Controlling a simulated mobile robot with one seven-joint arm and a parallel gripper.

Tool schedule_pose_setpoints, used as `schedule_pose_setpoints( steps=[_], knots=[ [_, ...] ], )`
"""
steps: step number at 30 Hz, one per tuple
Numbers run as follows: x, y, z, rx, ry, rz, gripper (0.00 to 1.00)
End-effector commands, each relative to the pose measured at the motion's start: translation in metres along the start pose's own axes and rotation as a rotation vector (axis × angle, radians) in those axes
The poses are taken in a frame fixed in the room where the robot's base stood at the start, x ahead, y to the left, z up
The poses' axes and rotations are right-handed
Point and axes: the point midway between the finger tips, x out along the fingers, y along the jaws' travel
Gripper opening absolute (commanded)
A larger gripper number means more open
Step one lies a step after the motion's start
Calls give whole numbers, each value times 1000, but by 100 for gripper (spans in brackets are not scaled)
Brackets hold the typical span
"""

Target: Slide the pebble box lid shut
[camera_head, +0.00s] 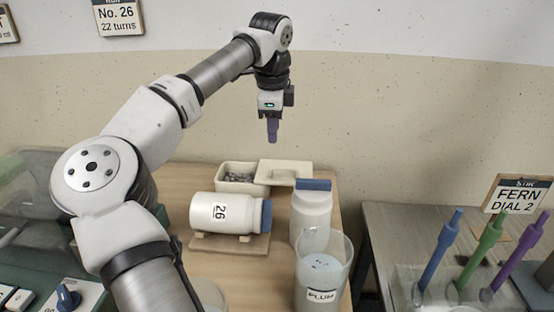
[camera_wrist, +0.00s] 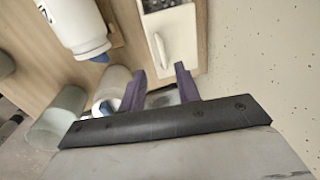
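The pebble box (camera_head: 240,187) is a cream box on the wooden table near the wall. Dark grey pebbles (camera_head: 240,178) show in its open left part. Its cream lid (camera_head: 292,168) lies toward the right, with a raised handle bar on top. In the wrist view the lid (camera_wrist: 178,38) is just beyond my fingertips, its handle (camera_wrist: 160,50) near the left finger, and pebbles (camera_wrist: 158,5) show at the top edge. My gripper (camera_head: 272,139) points down above the lid, apart from it. Its purple fingers (camera_wrist: 160,69) are spread and hold nothing.
A white jar marked 26 (camera_head: 218,212) lies on a wooden cradle in front of the box. A blue-lidded white jar (camera_head: 311,212) stands close in front of the lid. A clear PLUM bucket (camera_head: 322,272) stands nearer. The wall (camera_head: 400,130) is behind.

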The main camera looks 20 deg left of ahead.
Motion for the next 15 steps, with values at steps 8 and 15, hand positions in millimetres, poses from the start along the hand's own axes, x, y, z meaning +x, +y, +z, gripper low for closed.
schedule_pose_setpoints(
  steps=[8, 15],
  knots=[
    [61, 0, -1, 3, 4, 2, 33],
    [96, 0, -1, 4, 4, 1, 33]
  ],
)
